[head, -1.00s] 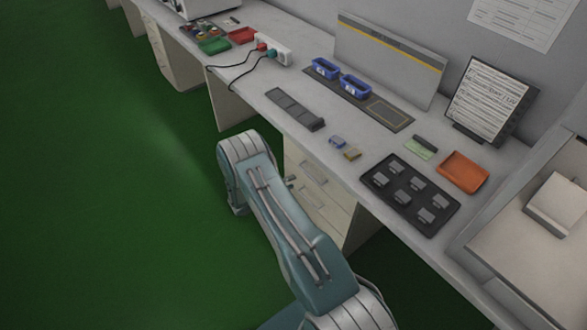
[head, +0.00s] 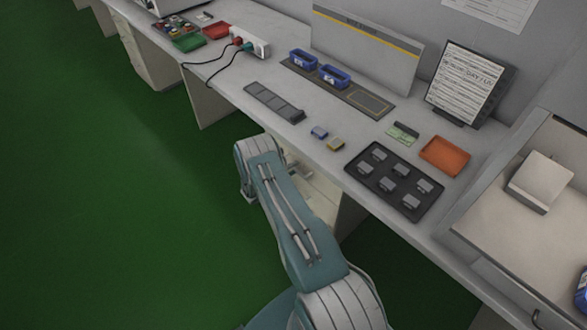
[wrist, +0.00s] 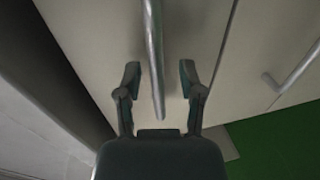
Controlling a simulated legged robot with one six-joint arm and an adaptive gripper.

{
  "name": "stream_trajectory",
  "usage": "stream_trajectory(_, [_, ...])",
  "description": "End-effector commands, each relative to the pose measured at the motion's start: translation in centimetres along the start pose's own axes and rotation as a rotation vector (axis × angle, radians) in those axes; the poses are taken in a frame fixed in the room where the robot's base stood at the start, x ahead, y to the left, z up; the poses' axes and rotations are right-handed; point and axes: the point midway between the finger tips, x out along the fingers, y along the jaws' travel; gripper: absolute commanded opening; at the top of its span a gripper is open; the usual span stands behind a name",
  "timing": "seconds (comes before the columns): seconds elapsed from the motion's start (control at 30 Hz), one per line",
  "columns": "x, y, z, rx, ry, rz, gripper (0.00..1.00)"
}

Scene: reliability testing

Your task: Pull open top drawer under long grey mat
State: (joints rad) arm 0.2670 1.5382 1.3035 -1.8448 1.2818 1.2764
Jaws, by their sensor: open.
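The drawer unit (head: 317,196) is under the desk, partly hidden behind my arm in the head view. A long dark grey mat (head: 368,102) lies on the desk above, with two blue bins on it. In the wrist view the top drawer front (wrist: 95,45) looks closed. Its metal bar handle (wrist: 155,60) runs between the fingers of my gripper (wrist: 160,78). The fingers are open, one on each side of the bar, with visible gaps. The gripper is hidden in the head view.
A second drawer handle (wrist: 292,72) is to the right in the wrist view. A narrower grey strip (head: 274,101), a black tray (head: 394,180) and an orange tray (head: 445,156) are on the desk. The green floor (head: 110,220) to the left is clear.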

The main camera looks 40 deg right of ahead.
Motion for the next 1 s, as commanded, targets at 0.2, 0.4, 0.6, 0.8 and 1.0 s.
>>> stream_trajectory(0.2, [0.2, 0.0, 0.0, 0.000, 0.001, 0.000, 0.50])
stream_trajectory(0.4, [0.2, 0.0, 0.0, 0.001, 0.001, 0.000, 0.00])
stream_trajectory(0.6, [0.1, 0.0, 0.0, 0.000, 0.001, -0.001, 0.00])
stream_trajectory(0.8, [-0.8, -0.3, 0.0, -0.003, 0.002, -0.003, 0.00])
stream_trajectory(1.0, [-4.5, -1.1, -0.1, -0.005, 0.006, -0.004, 0.00])
